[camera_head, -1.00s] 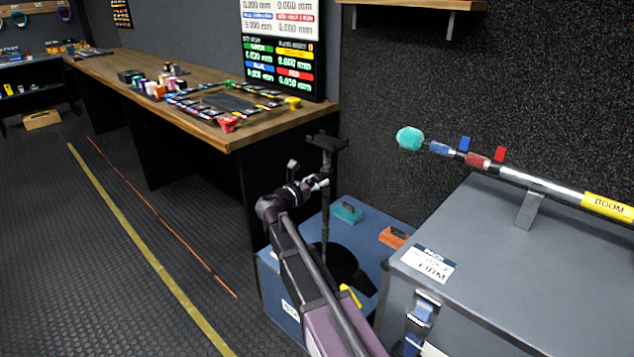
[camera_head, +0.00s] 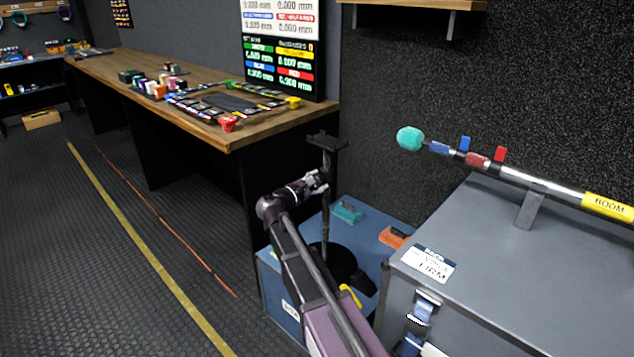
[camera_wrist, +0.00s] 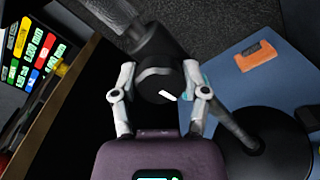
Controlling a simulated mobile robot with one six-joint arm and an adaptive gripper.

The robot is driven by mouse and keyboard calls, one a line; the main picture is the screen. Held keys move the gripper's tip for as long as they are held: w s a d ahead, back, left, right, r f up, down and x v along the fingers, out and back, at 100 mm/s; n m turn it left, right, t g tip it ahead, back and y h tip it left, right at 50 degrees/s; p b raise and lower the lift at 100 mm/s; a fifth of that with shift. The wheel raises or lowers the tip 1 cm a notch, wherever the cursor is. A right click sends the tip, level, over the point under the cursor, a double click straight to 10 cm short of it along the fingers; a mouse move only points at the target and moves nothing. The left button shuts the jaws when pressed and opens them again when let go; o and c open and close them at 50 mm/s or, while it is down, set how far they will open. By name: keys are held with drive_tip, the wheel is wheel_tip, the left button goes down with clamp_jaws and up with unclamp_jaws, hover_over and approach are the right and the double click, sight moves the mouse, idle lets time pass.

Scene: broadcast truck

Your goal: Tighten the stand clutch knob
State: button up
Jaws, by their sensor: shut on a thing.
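The black stand (camera_head: 326,218) rises from a round base on a blue case, with a flat plate on top. In the wrist view its post slants across, with the base (camera_wrist: 268,145) at right. The clutch knob (camera_wrist: 157,85) is a dark round knob with a white mark on its face, set on a thicker collar of the post. My gripper (camera_wrist: 160,72) has one finger on each side of the knob and is shut on it. In the head view my gripper (camera_head: 316,183) is at the post, and the knob cannot be made out there.
The blue case (camera_head: 290,283) bears a teal block (camera_head: 347,212) and an orange block (camera_head: 393,237). A grey case (camera_head: 540,270) with a boom pole (camera_head: 540,185) stands at right. The wooden desk (camera_head: 235,136) edge is close at left. Open floor lies left.

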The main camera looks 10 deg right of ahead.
drive_tip(key=shift+d, duration=0.1)
idle(0.4)
drive_tip(key=o, duration=1.1)
drive_tip(key=shift+o, duration=0.2)
drive_tip(key=v, duration=1.2)
